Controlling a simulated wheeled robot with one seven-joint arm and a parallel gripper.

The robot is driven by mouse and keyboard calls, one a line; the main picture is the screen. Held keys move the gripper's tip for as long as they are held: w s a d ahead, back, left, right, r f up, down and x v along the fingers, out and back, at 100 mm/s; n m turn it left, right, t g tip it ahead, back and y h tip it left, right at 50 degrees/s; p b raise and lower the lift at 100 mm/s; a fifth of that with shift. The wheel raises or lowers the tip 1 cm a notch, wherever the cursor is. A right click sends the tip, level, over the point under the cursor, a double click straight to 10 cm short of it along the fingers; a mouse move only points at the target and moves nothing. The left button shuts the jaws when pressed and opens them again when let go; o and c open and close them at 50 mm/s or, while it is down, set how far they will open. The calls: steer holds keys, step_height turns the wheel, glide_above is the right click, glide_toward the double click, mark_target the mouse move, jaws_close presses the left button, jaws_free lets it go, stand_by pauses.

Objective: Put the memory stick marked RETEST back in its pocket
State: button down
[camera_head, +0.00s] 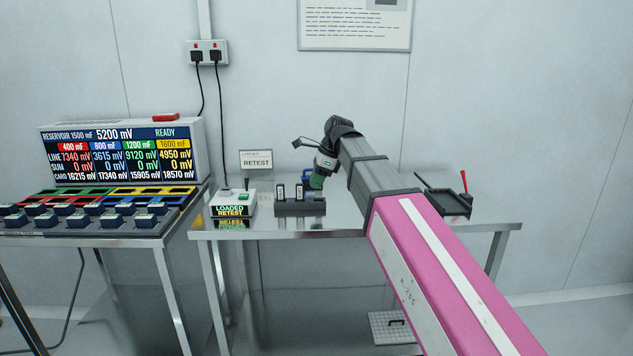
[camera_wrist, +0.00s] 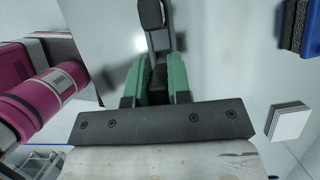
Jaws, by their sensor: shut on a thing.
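My gripper (camera_head: 317,181) is above the table, just right of and above the dark pocket block (camera_head: 301,209). In the wrist view its two green fingers (camera_wrist: 161,82) are shut on a dark stick (camera_wrist: 159,72), which shows between them. No marking on it can be read, so I cannot tell whether it is the RETEST stick. Two upright dark sticks with white labels (camera_head: 281,192) stand in the pocket block. Part of the block beside the gripper is hard to make out.
A box reading LOADED RETEST (camera_head: 233,204) stands left of the block, with a RETEST sign (camera_head: 257,162) behind. A dark tray (camera_head: 444,203) lies at the right of the table (camera_head: 350,224). A display unit (camera_head: 120,150) stands on the left bench.

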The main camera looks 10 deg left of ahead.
steer(key=shift+f, duration=1.65)
steer(key=c, duration=1)
jaws_free()
steer(key=v, duration=1)
steer(key=shift+d+r, duration=0.2)
steer(key=shift+r, duration=0.15)
